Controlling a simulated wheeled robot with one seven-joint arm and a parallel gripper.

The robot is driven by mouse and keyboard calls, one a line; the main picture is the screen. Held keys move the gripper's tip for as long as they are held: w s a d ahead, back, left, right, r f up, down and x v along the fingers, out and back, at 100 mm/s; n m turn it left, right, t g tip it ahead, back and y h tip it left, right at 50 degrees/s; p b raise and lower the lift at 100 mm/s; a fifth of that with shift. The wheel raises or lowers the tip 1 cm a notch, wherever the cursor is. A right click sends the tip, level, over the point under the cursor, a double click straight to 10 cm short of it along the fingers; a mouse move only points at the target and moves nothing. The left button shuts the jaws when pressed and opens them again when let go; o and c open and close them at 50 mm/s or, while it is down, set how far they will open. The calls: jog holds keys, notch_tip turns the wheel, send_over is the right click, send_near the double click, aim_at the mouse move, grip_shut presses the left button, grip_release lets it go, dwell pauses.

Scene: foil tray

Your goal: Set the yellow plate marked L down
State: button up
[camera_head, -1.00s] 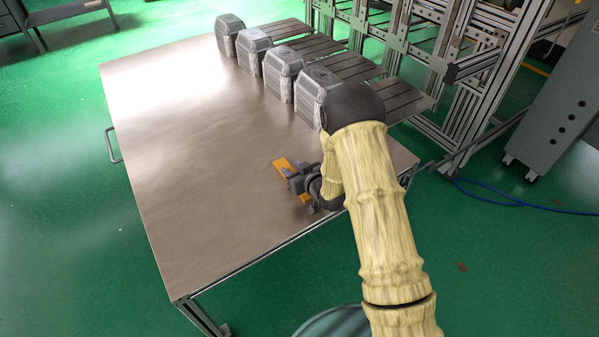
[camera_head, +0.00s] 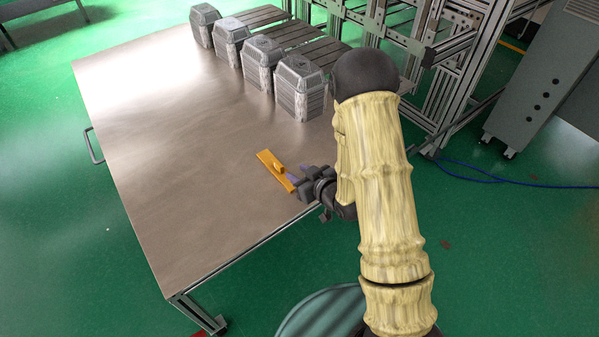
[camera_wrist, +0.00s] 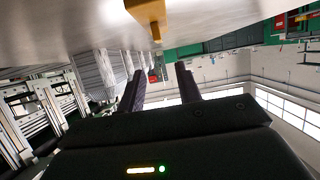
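The yellow plate (camera_head: 268,161) lies on the brown table near its front right edge, with a small raised grip on top. No letter on it is readable. My gripper (camera_head: 296,178) is just right of the plate and low over the table edge. In the wrist view the two dark fingers (camera_wrist: 160,85) stand apart with nothing between them. The plate's yellow grip (camera_wrist: 148,14) shows at the top of that view, beyond the fingertips and clear of them. Part of the plate is outside the wrist view.
The brown table (camera_head: 180,170) is bare to the left of the plate. Several grey ribbed containers (camera_head: 298,88) stand in a row at its back, with dark slatted strips (camera_head: 290,35) behind them. A metal frame (camera_head: 440,80) rises at the back right.

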dwell(0.5)
jog(key=s+d+r+m+g+h, duration=0.3)
jog(key=d+r+h, duration=0.3)
jog(key=d, duration=0.3)
jog(key=s+d+r+m+g, duration=0.1)
jog(key=s+r+m+g, duration=0.1)
jog(key=s, duration=0.5)
jog(key=s+d+r+m+g+h, duration=0.1)
jog(key=s+r+g, duration=0.2)
jog(key=s, duration=0.5)
jog(key=shift+d+r+m+g, duration=0.3)
jog(key=shift+d+r+m, duration=0.1)
jog(key=shift+r, duration=0.25)
jog(key=shift+r, duration=0.1)
jog(key=w+p+v, duration=0.3)
jog(key=p+v, duration=1.1)
jog(key=w+a+r+p+v, duration=0.1)
jog(key=w+p+v, duration=0.2)
jog(key=p+v, duration=1.1)
jog(key=shift+w+r+p, duration=0.2)
jog(key=shift+r+p, duration=0.1)
jog(key=shift+p, duration=0.25)
